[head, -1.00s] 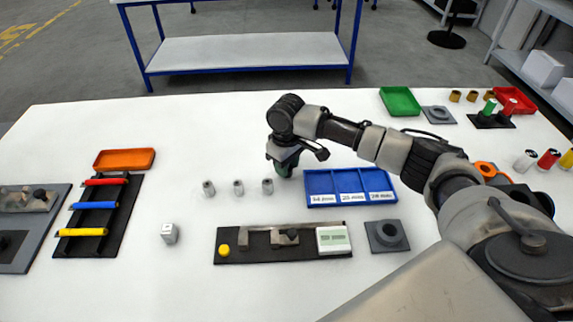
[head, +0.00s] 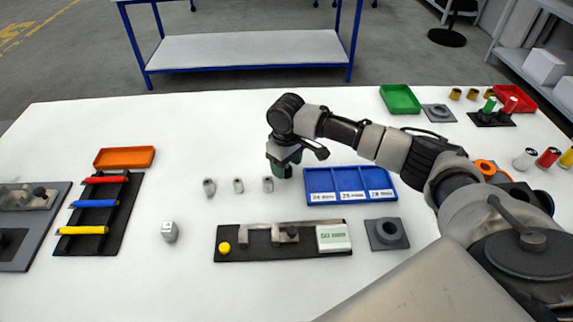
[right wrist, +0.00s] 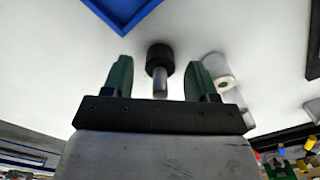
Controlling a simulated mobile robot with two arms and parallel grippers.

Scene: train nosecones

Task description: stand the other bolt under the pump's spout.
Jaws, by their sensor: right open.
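My right gripper (head: 287,168) is open and low over the table, between the row of small grey cylinders and the blue tray. In the right wrist view its green fingers (right wrist: 160,82) stand apart on either side of a bolt-like piece (right wrist: 159,58) with a wide black head and a thinner grey shank. A gap shows between it and each finger. In the head view this piece is hidden by my gripper. Three small grey cylinders, such as the nearest one (head: 268,184), stand to the left. I cannot make out a pump or spout. My left gripper is out of view.
A blue three-compartment tray (head: 306,186) is close on the right. In front lie a black gauge fixture (head: 233,256) and a grey ring block (head: 387,234).

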